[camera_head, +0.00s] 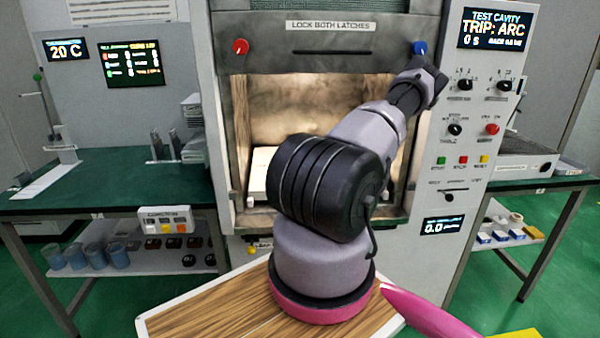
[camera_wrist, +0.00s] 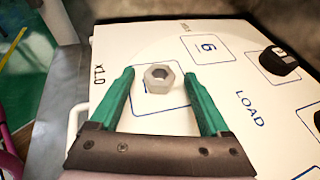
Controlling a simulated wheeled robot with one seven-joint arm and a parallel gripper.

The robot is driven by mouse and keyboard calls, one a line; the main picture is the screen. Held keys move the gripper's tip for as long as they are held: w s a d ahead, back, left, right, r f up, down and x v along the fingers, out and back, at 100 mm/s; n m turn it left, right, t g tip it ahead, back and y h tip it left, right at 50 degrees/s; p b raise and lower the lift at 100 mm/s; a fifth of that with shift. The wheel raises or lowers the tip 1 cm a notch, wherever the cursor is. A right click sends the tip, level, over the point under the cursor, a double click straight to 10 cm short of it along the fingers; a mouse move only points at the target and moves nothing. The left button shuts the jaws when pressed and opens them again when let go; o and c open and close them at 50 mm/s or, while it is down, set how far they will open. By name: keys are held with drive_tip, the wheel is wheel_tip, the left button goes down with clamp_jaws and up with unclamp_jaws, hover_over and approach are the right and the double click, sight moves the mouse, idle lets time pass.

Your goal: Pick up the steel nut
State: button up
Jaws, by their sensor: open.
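My gripper (camera_wrist: 160,82) shows there with two green fingers apart. The nut appears between the fingertips, closer to the left one; whether the fingers are down at its height I cannot tell. In the head view the nut and my gripper's fingers are hidden behind my arm. The left part of a white board (camera_head: 260,172) shows inside the lit cavity.
On the board a black object (camera_wrist: 279,60) stands right of the nut, beside a square marked 6. Another dark object (camera_wrist: 317,118) is at the right edge. The cavity's side walls (camera_head: 240,130) and top panel (camera_head: 318,62) surround my arm.

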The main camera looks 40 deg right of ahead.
drive_tip(key=shift+w+a+f, duration=0.15)
drive_tip(key=shift+w+a, duration=0.1)
drive_tip(key=shift+w, duration=0.1)
clamp_jaws()
